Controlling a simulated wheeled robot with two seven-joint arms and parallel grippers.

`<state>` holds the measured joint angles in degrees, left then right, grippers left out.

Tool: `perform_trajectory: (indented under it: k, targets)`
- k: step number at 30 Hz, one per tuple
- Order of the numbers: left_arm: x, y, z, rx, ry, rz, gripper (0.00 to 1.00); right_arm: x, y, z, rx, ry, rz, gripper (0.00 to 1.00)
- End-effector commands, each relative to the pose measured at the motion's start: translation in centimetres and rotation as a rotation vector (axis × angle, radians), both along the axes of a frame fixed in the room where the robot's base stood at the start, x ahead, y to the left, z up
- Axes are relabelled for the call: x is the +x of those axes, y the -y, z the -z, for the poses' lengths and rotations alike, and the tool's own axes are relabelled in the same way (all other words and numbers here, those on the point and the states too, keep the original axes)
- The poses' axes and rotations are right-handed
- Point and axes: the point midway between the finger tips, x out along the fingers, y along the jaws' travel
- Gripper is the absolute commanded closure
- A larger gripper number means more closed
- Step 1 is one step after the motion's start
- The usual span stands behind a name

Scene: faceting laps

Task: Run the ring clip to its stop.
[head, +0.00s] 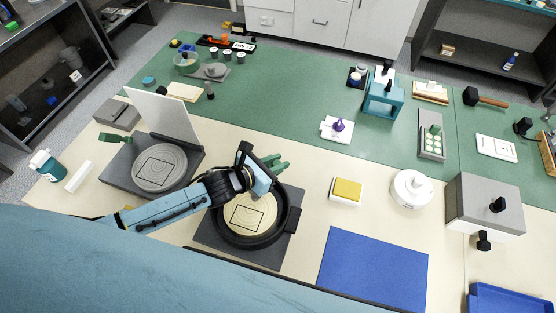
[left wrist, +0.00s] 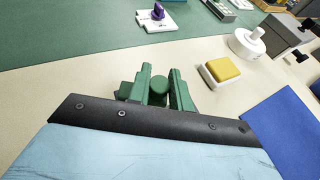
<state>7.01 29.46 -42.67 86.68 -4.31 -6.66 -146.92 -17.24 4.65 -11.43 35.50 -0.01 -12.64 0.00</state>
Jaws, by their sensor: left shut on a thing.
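My left gripper (head: 274,163) reaches in over the back edge of the right-hand lap station. In the left wrist view, its two green fingers (left wrist: 158,78) stand either side of a short round green knob (left wrist: 158,90) and are shut on it. I take this knob to be the handle of the ring clip; its lower part is hidden by the gripper body. A black ring (head: 291,220) with a block on its right side surrounds a pale disc (head: 243,215) marked with a rectangle. My forearm and gripper cover the ring's back left part. My right gripper is not in view.
A second lap station with a grey disc (head: 160,167), a raised white panel (head: 163,112) and a green handle (head: 113,137) stands to the left. A yellow sponge block (head: 347,189), a white round pot (head: 411,189) and a blue mat (head: 373,270) lie to the right.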

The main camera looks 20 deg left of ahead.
Motion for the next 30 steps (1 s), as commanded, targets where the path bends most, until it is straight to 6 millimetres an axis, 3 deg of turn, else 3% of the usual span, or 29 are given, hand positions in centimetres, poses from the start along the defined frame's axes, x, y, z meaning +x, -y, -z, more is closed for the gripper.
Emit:
perform_trajectory:
  k: [14,30]
  targets:
    - [-0.8,-1.4,0.3,0.01,0.004,0.419,1.0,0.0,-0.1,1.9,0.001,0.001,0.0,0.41]
    - [-1.5,-2.7,0.6,0.004,0.001,0.857,1.0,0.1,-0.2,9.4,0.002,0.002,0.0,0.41]
